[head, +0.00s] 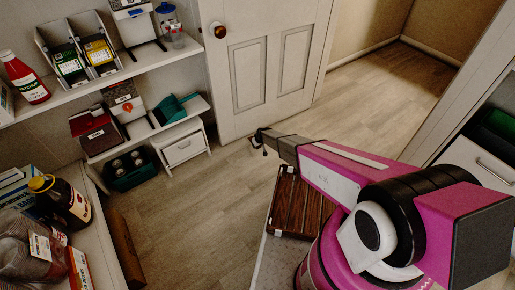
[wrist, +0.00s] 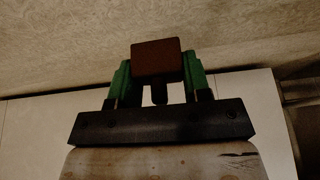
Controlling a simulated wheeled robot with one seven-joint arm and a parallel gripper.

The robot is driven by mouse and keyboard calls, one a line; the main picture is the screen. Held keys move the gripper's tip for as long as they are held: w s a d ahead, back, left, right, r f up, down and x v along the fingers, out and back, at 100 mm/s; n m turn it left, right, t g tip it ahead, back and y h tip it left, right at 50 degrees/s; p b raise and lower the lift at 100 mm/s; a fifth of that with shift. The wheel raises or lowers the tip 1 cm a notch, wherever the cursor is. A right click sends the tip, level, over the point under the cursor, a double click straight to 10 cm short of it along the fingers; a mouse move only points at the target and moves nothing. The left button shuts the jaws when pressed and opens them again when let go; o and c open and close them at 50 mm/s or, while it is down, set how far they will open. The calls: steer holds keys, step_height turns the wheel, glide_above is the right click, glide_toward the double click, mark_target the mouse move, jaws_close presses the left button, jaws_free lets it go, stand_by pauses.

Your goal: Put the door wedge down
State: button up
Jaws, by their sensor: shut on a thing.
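My gripper (wrist: 157,82) is shut on a dark reddish-brown block, the door wedge (wrist: 157,58), held between its two green fingers in the wrist view. In the head view my gripper (head: 261,139) is small and dark at the far end of my arm, by the lower edge of the white panelled door (head: 267,65). The wedge cannot be made out clearly there. I cannot tell how high the wedge is above the floor (head: 185,220).
The door stands open with a round knob (head: 220,31). Shelves (head: 100,85) with bottles and boxes line the left. A white step stool (head: 183,149) and a dark green crate (head: 130,169) stand below. A slatted brown surface (head: 297,205) lies beneath my arm. Floor beyond the door is clear.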

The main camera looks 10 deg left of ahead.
steer(key=shift+f, duration=1.5)
steer(key=shift+f, duration=0.15)
steer(key=o, duration=1)
steer(key=shift+o, duration=0.2)
steer(key=v, duration=1.2)
steer(key=s+d+r+m+g+h, duration=0.1)
steer(key=s+d+r+m, duration=0.15)
steer(key=d+r, duration=0.9)
steer(key=s+d+r+m+h, duration=0.1)
steer(key=s+d+r+m, duration=0.15)
steer(key=d+r, duration=0.85)
steer(key=s+d+r+m+g, duration=0.1)
steer(key=s+d+r+m, duration=0.1)
steer(key=s+d+r, duration=0.6)
steer(key=s+d+r+m+g+h, duration=0.1)
steer(key=s+d+r+m, duration=0.1)
steer(key=s+d+r, duration=0.6)
step_height(320, 180, up, 5)
steer(key=d, duration=0.2)
steer(key=shift+s+d, duration=0.25)
steer(key=shift+d, duration=0.1)
